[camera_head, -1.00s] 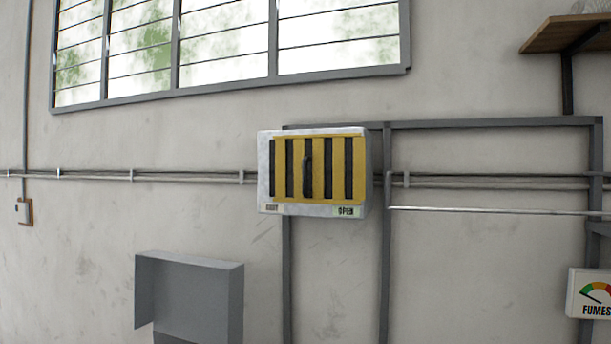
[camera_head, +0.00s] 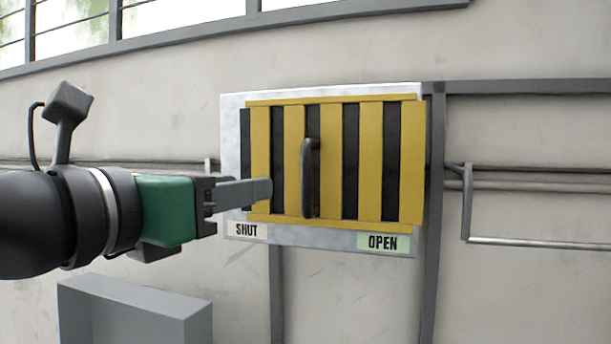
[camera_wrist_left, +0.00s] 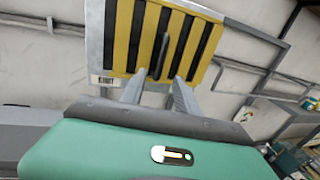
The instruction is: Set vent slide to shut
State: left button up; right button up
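The vent slide (camera_head: 332,150) is a yellow slatted plate with dark slots in a pale grey frame on the wall. Its dark upright handle (camera_head: 311,178) stands left of the plate's middle. A SHUT label (camera_head: 247,230) sits at the frame's lower left and an OPEN label (camera_head: 383,242) at the lower right. My left gripper (camera_head: 268,190) is left of the handle, apart from it in the head view. In the left wrist view its two fingers (camera_wrist_left: 157,92) are spread and empty, with the handle (camera_wrist_left: 159,55) beyond and between them. My right gripper is not seen.
A grey metal box (camera_head: 135,312) is on the wall below my left arm. A metal rail (camera_head: 540,243) and pipes run along the wall to the right. A window (camera_head: 185,17) is above. The space before the vent's right side is clear.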

aim_at(305, 175)
pick_arm(q)
jog(key=p+x, duration=0.9)
jog(key=x, duration=0.6)
jog(key=shift+w+d, duration=0.2)
jog(key=shift+w, duration=0.05)
jog(key=shift+d, duration=0.15)
jog(key=shift+s+r, duration=0.1)
jog(key=shift+s, duration=0.25)
jog(key=shift+w, duration=0.25)
grip_shut()
